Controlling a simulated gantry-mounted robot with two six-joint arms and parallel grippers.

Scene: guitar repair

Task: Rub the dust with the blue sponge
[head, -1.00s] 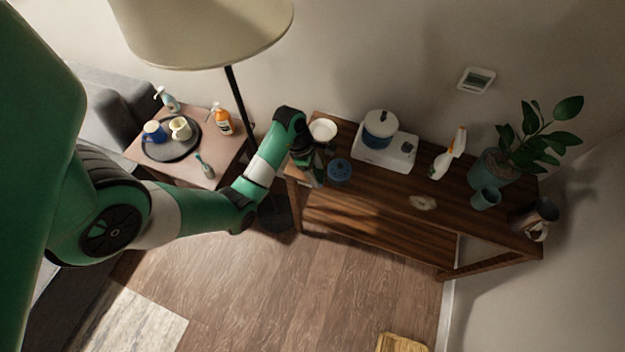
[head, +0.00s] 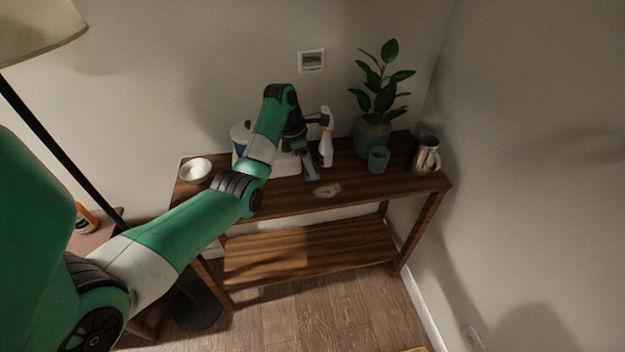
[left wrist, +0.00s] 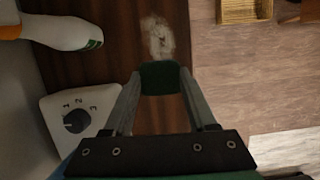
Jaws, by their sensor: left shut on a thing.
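The dust is a pale patch (head: 327,190) on the dark wooden console table (head: 285,203), near its front edge. It also shows in the left wrist view (left wrist: 158,37), just beyond my fingertips. My left gripper (head: 311,173) is shut on a small dark, bluish-green block, which I take to be the blue sponge (left wrist: 160,78). The sponge is between the fingertips, apart from the dust in the picture and to its left in the head view. I cannot tell whether it touches the tabletop. My right gripper is not in view.
A white spray bottle (head: 326,148) stands close behind my left gripper. A white appliance with a dial (left wrist: 78,120) is beside it. A white bowl (head: 195,170) is at the left end. A potted plant (head: 372,138), teal cup (head: 378,159) and metal pitcher (head: 425,156) are at the right.

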